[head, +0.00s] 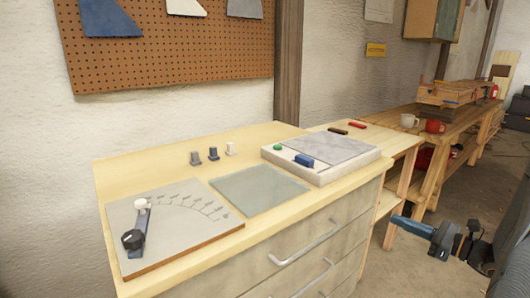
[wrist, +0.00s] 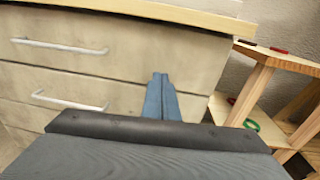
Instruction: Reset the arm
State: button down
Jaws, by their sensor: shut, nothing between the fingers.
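A grey board (head: 179,243) with a wooden edge lies at the left of the bench top and bears an arc of dark arrow marks. On it lies a blue arm (head: 139,224) with a black knob (head: 132,240) at its near end and a white knob (head: 142,204) at its far end, left of the marks. My gripper (head: 396,219) is at the right, in front of the drawers and well away from the board. Its blue fingers are shut and empty; they also show in the wrist view (wrist: 160,77), in front of the drawer fronts.
A grey-green mat (head: 259,190) lies on the bench (head: 150,163). Several small posts (head: 213,154) stand behind it. A white tray (head: 325,172) holds a grey slab, a blue block and a green piece. Drawer handles (head: 304,247) stick out in front. A lower shelf (wrist: 240,100) stands at right.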

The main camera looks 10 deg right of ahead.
jog(key=s+a+r+n+g+p, duration=0.1)
jog(key=s+a+r+n+g, duration=0.2)
jog(key=a, duration=0.5)
jog(key=s+a+r+n+g+p, duration=0.1)
jog(key=s+a+n+g+p, duration=0.15)
jog(key=a+n+g, duration=0.4)
jog(key=s+a+r+n+g, duration=0.2)
jog(key=s+a+g, duration=0.15)
jog(key=a, duration=0.55)
jog(key=s+a+r+n+h+p, duration=0.2)
jog(key=s+r+n+h, duration=0.1)
jog(key=s+n+h, duration=0.2)
jog(key=s+a+r+n+g+h+p, duration=0.1)
jog(key=s+a+r+n+h+p, duration=0.2)
jog(key=s+n, duration=0.6)
jog(key=r+n+h, duration=0.1)
jog(key=n+h, duration=0.1)
jog(key=n, duration=0.1)
jog(key=shift+s+a+r+p, duration=0.2)
jog(key=shift+a+r+p, duration=0.05)
jog(key=shift+p, duration=0.05)
jog(key=shift+a, duration=0.1)
